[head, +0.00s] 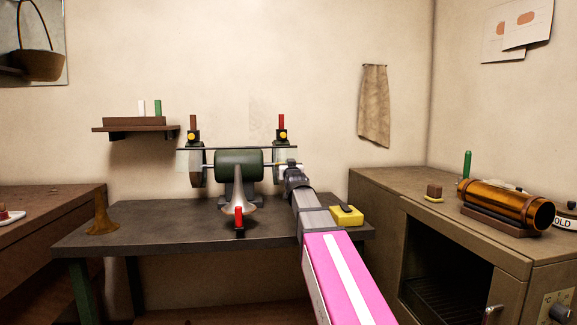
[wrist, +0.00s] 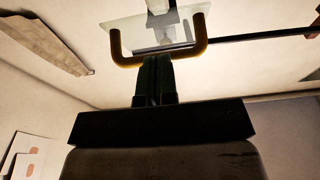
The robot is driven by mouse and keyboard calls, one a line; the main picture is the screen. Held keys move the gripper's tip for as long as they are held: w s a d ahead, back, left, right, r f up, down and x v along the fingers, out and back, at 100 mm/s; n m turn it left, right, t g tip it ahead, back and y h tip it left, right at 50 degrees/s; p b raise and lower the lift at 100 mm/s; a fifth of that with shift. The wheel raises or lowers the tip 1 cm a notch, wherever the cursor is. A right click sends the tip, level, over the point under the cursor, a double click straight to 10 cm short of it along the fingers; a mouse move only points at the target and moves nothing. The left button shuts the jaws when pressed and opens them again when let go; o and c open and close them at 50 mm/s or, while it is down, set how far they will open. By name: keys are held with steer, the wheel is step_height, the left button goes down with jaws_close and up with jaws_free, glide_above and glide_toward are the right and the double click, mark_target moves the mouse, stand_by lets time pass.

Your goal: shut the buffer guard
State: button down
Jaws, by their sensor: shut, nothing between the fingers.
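The bench buffer (head: 238,164) has a green motor body and a wheel at each end, on the dark workbench. The right guard (head: 282,157) has a clear pane and stands at the right wheel, partly hidden by my gripper (head: 291,166). In the wrist view the clear guard pane (wrist: 122,35) carries a brown U-shaped handle (wrist: 203,42). My gripper (wrist: 156,62) is shut and empty, its dark green fingers at the handle's crossbar. I cannot tell whether they touch it. The left guard (head: 190,160) stands at the left wheel.
A grey horn bell (head: 239,196) with a red grip (head: 239,217) is in front of the motor. A yellow block (head: 347,215) lies right of my forearm. A brass cone (head: 101,216) stands at the bench's left end. A copper cylinder (head: 505,204) lies on the right cabinet (head: 390,185).

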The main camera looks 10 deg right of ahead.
steer(key=shift+t, duration=0.9)
steer(key=shift+w+f, duration=1.4)
steer(key=shift+w, duration=0.1)
steer(key=shift+s, duration=0.15)
